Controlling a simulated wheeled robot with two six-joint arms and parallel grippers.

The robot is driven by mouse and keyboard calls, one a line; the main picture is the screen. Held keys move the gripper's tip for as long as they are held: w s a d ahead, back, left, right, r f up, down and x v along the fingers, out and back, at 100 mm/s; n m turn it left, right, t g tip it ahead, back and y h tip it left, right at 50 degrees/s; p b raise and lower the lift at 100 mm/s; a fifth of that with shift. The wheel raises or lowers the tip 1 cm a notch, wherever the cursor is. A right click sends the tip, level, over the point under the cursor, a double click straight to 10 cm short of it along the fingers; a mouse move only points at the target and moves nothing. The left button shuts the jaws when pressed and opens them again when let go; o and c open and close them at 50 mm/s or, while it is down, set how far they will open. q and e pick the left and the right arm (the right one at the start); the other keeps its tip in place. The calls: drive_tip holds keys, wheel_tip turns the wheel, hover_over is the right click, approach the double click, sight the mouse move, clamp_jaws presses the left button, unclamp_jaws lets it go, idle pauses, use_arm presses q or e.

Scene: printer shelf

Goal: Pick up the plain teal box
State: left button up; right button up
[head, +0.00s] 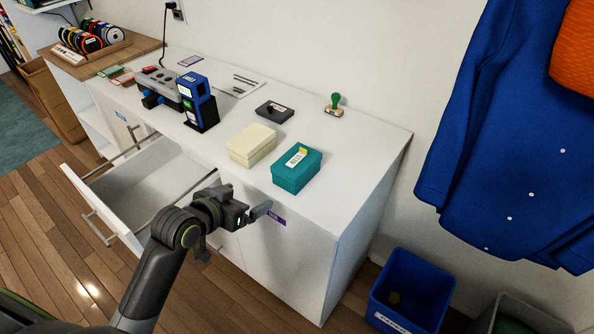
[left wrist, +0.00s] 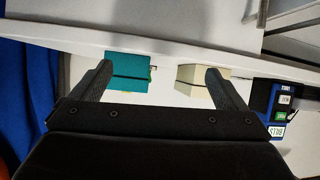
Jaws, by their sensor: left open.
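A teal box (head: 297,170) with a darker lid seam sits on the white cabinet top near its front edge. Its lid bears a white label with dark print and a small yellow mark. The teal box also shows in the left wrist view (left wrist: 128,72), between my open fingers and nearer the left one. My left gripper (head: 262,211) is open and empty, in front of the cabinet and just short of the teal box, apart from it. The fingers also show in the left wrist view (left wrist: 157,72). My right gripper is in neither view.
A cream box (head: 252,145) stands close left of the teal box. Behind are a black stamp pad (head: 274,111) and a green-handled stamp (head: 334,105); a blue-black device (head: 198,103) stands left. An open drawer (head: 145,187) juts out left of my gripper. A blue bin (head: 411,290) is at right.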

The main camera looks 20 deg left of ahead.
use_arm(q)
drive_tip(key=m+t+h, duration=0.1)
drive_tip(key=m+h, duration=0.1)
approach(296, 165)
drive_tip(key=w+f, duration=0.1)
drive_tip(key=w+f+b, duration=0.1)
drive_tip(key=w, duration=0.1)
drive_tip(key=w+d+f, duration=0.1)
drive_tip(key=shift+w+f, duration=0.1)
drive_tip(key=shift+w, duration=0.3)
drive_tip(key=shift+x, duration=3.1)
drive_tip(key=shift+a, duration=0.15)
